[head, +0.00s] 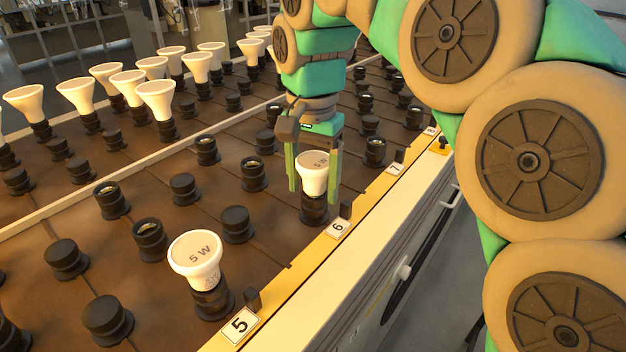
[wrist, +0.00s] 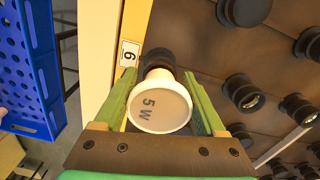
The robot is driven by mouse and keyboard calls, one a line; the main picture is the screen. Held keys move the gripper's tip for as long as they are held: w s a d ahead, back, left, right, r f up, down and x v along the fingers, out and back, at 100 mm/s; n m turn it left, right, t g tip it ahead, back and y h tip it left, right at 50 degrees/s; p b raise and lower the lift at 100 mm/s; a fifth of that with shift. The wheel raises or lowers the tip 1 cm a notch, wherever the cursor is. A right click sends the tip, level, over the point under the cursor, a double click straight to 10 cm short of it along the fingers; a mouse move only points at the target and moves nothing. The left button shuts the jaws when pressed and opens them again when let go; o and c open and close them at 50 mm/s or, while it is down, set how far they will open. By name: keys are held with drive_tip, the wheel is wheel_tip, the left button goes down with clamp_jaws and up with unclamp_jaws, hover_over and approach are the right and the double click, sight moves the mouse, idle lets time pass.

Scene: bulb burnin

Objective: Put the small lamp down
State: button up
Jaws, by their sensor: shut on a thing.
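The small lamp (head: 314,172) is white with a flat round face marked "5 W". It stands upright at the black socket (head: 314,208) beside the label 6 (head: 338,228). My gripper (head: 315,190) points down with its green fingers on both sides of the lamp, shut on it. In the wrist view the lamp (wrist: 160,108) sits between the green fingers (wrist: 160,100), and the socket (wrist: 157,58) shows partly behind it. Whether the lamp's base is fully seated in the socket I cannot tell.
Another 5 W lamp (head: 195,258) stands in the socket by label 5 (head: 240,324). Several black sockets around are empty or capped. Taller white lamps (head: 157,98) stand in rows beyond a pale divider. A blue crate (wrist: 30,65) shows at left in the wrist view.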

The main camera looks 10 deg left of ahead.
sight(313, 162)
drive_tip(key=shift+f, duration=0.1)
drive_tip(key=o, duration=1.5)
drive_tip(key=shift+r, duration=0.25)
drive_tip(key=shift+w+r, duration=0.1)
drive_tip(key=shift+r, duration=0.45)
wheel_tip(313, 162, up, 6)
drive_tip(key=shift+r+p, duration=0.15)
drive_tip(key=shift+p, duration=1.1)
